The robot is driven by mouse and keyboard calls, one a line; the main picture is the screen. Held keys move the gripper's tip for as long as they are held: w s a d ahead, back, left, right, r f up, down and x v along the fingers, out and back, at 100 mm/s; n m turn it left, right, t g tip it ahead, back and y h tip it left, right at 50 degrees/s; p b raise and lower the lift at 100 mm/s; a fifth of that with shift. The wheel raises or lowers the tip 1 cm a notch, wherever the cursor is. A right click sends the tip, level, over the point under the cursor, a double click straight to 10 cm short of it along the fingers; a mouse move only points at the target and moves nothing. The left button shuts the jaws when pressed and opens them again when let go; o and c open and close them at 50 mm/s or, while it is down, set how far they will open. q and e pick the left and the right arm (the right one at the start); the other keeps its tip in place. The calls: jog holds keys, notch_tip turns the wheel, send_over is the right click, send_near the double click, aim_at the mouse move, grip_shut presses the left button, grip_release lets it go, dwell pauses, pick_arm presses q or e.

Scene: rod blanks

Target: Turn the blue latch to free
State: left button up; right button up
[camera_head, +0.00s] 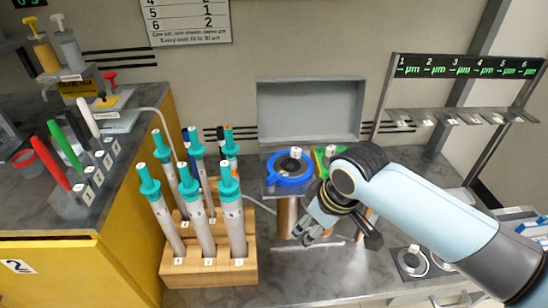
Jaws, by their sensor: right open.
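The blue latch (284,181) is a blue ring-shaped piece around a grey centre, on top of a fixture at the back middle of the counter. A small tab shows at its left side. My right gripper (308,236) is open and points down and to the left, in front of and below the latch at its right. It appears empty and apart from the latch. My right wrist covers part of the fixture. My left gripper is not in view.
A wooden rack (210,270) with several teal-capped tubes stands left of my right gripper. A green piece (319,160) is just right of the latch. A grey panel (310,110) stands behind. A numbered display rack (462,116) is at right. The front counter middle is clear.

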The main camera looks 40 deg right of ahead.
jog(key=n+y+p, duration=0.1)
jog(key=n+p, duration=0.1)
send_near(272, 176)
jog(key=shift+t, duration=0.4)
jog(key=x, duration=0.2)
jog(key=b+x, duration=0.1)
jog(key=x, duration=0.2)
jog(key=b+x, duration=0.1)
jog(key=x, duration=0.2)
jog(key=shift+s+f, duration=0.25)
jog(key=shift+f, duration=0.05)
jog(key=shift+w+a+f, duration=0.1)
jog(key=shift+w+f, duration=0.05)
jog(key=shift+f, duration=0.25)
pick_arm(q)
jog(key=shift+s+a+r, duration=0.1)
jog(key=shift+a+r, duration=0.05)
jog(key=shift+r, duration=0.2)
